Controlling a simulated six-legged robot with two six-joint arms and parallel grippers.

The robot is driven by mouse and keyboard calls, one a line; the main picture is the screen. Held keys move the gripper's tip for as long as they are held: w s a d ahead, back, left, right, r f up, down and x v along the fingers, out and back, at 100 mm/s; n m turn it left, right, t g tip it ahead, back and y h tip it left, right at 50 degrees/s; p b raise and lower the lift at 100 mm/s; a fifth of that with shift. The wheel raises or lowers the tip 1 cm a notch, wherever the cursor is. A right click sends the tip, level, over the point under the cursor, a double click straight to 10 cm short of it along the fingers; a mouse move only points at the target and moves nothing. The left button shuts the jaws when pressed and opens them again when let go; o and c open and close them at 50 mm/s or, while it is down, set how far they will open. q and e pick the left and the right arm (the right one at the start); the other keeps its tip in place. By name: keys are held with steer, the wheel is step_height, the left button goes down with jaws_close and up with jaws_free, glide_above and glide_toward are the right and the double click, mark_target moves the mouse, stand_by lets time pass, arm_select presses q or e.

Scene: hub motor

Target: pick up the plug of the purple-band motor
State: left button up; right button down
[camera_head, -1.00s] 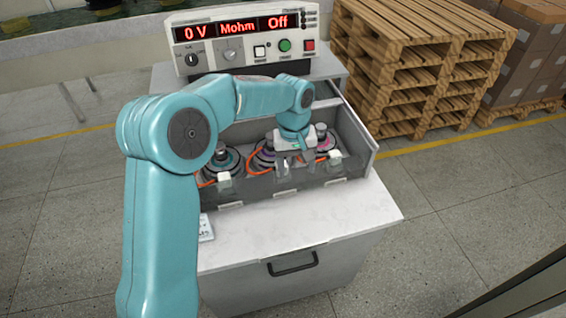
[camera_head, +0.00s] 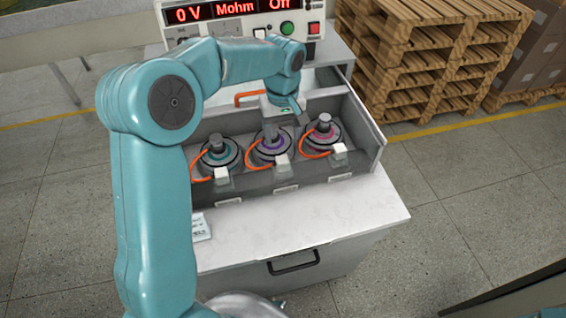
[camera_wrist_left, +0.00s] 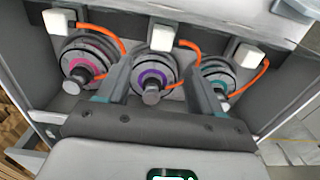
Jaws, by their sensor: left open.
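The purple-band motor (camera_head: 270,147) sits in the middle of three motors in a grey tray; it is also central in the left wrist view (camera_wrist_left: 153,78). Its white plug (camera_head: 281,160) is on the near side of the motor, with an orange cable; the plug shows at the top middle of the left wrist view (camera_wrist_left: 161,36). My left gripper (camera_head: 284,126) is open and empty above the back of the purple-band motor. In the left wrist view its fingers (camera_wrist_left: 158,75) spread on either side of that motor, apart from the plug. My right gripper is not in view.
A teal-band motor (camera_head: 219,155) with a white plug (camera_head: 221,174) is left; a pink-band motor (camera_head: 322,135) with a plug (camera_head: 340,149) is right. The tray wall (camera_head: 365,135) bounds them. A tester (camera_head: 245,22) stands behind. The white counter (camera_head: 300,225) in front is mostly clear.

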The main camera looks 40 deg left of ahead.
mark_target(282, 160)
arm_select(q)
step_height(282, 160, down, 5)
steer(key=shift+f, duration=0.2)
steer(key=f, duration=0.5)
steer(key=shift+s+d+f+p, duration=0.15)
steer(key=shift+s+d+p, duration=0.05)
steer(key=shift+s+p, duration=0.2)
steer(key=shift+c, duration=0.7)
steer(key=c, duration=0.9)
